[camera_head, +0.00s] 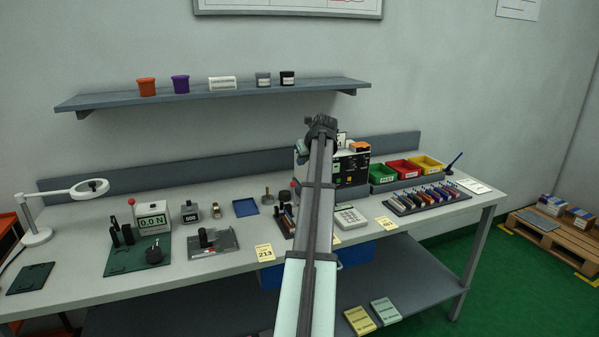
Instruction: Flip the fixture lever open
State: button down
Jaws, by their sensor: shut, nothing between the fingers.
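A grey fixture plate (226,245) lies on the bench left of the middle, with a dark upright piece (204,238) on it. Left of it, a green base (122,262) bears a white force display (152,219) reading 0.0 N, black upright clamp-like parts and a black round part. A red ball knob (131,201) shows at the display's upper left. I cannot tell for sure which part is the fixture lever, or its position. My arm rises through the middle of the picture.
The bench (190,272) also holds a magnifier lamp (62,193), a blue tray (245,207), coloured bins (404,168) and a rack of coloured items (427,198). A shelf (215,96) hangs above. My arm covers part of the bench's middle.

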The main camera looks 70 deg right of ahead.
jog(key=shift+s+d+r, duration=0.1)
jog(key=shift+s+r, duration=0.05)
jog(key=shift+r, duration=1.1)
jog(key=shift+s+r, duration=0.15)
jog(key=shift+r, duration=1.05)
